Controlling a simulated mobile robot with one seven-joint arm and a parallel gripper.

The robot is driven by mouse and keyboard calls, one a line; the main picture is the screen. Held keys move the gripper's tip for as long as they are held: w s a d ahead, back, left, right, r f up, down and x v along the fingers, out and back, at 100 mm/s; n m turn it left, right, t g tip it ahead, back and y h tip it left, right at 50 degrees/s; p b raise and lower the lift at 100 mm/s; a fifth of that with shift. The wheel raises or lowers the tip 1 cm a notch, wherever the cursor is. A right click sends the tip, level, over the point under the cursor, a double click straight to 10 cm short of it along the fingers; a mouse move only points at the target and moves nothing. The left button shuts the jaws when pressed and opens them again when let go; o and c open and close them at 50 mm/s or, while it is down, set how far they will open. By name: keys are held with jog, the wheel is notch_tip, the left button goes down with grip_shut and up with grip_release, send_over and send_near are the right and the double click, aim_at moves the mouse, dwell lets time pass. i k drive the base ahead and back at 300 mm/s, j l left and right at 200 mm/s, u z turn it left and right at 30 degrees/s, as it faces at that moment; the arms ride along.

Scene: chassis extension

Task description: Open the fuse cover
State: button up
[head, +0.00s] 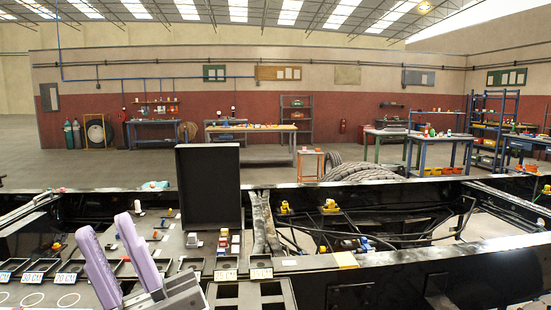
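A large black square panel with a raised rim (209,187) stands upright near the middle left of the head view. It looks like the fuse cover, standing open. At its foot, a grey panel (172,243) with small red, white and yellow parts lies uncovered. My gripper (104,226) is at the lower left, with two purple fingers pointing up and away. The fingers are apart with nothing visible between them. In the picture, my gripper is left of the black panel and apart from it. The panel's hinge is not clearly visible.
Black chassis rails (420,262) run across the front. A row of labelled slots (40,268) lies at the lower left. Tyres (365,172) and workbenches (252,129) stand beyond the chassis, with open floor between.

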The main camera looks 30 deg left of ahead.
aim_at(209, 184)
jog(key=z, duration=10.65)
